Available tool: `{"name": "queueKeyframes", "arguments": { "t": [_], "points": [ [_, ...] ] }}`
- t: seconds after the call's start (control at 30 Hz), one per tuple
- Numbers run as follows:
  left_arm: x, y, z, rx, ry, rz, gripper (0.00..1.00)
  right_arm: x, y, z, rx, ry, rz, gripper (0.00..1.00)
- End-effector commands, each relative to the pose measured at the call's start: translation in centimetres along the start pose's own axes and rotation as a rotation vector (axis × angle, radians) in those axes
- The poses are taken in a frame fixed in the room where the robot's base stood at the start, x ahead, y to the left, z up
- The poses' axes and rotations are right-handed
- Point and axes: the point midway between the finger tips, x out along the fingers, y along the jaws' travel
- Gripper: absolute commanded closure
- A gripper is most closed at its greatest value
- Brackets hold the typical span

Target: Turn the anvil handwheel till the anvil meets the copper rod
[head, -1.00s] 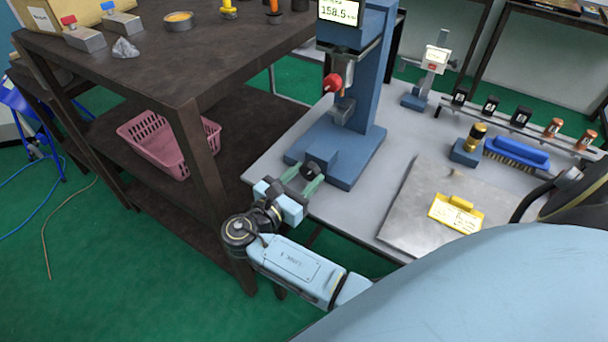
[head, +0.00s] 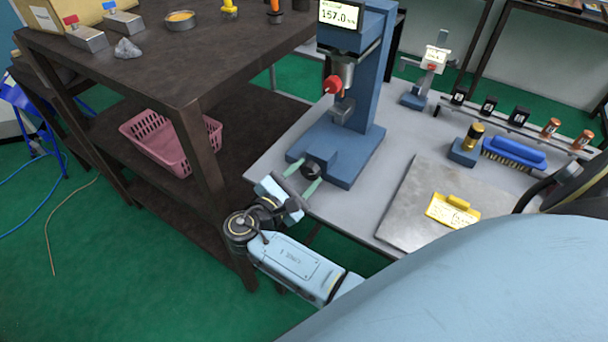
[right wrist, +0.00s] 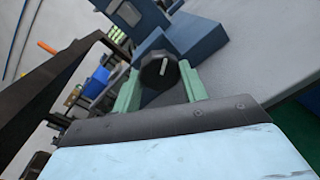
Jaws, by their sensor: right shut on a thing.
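The blue press (head: 362,95) stands on the grey bench with a lit display (head: 340,14) reading about 157.0. The black anvil handwheel (head: 312,168) is at the front of its base; it also shows in the right wrist view (right wrist: 158,70), with a pale mark on its face. My right gripper (head: 307,175) is shut on the handwheel, one green finger on each side. Above the base is a grey metal anvil block (head: 342,110), below a red knob (head: 332,85). A small copper-coloured bit shows beside the knob; whether anvil and rod touch cannot be told. My left gripper is out of view.
A dark shelf unit (head: 190,75) with a pink basket (head: 165,145) stands close left of my right arm. On the bench to the right are a metal plate (head: 410,215), a yellow sign (head: 453,211), a blue brush (head: 514,153) and a small gauge stand (head: 428,75).

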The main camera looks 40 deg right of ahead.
Motion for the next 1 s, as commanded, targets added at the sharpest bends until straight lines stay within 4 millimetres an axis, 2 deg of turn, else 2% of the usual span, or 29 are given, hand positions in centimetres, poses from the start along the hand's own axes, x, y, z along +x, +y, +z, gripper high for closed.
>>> {"name": "queueKeyframes", "arguments": {
  "t": [0.3,0.33,0.47,0.5,0.8,0.87,1.0],
  "points": [
    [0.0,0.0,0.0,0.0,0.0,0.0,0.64,-0.1,-0.1,-0.1,-0.002,0.003,-0.003,0.8],
    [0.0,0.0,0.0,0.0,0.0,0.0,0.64,-0.1,-0.1,-0.1,-0.002,0.003,-0.003,0.55],
    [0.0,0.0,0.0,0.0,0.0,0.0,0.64,-0.1,-0.1,-0.1,-0.002,0.002,-0.002,0.38],
    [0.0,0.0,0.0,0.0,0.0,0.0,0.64,-0.1,-0.1,-0.1,-0.002,0.002,-0.002,0.36],
    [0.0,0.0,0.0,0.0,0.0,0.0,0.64,-0.3,0.0,-0.1,-0.001,0.002,-0.001,0.36],
    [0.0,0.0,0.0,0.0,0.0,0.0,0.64,-0.8,-0.1,-0.1,-0.001,0.003,-0.001,0.36],
    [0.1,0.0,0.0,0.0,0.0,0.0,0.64,-3.1,0.0,-0.1,-0.001,0.005,-0.001,0.36]
  ]
}}
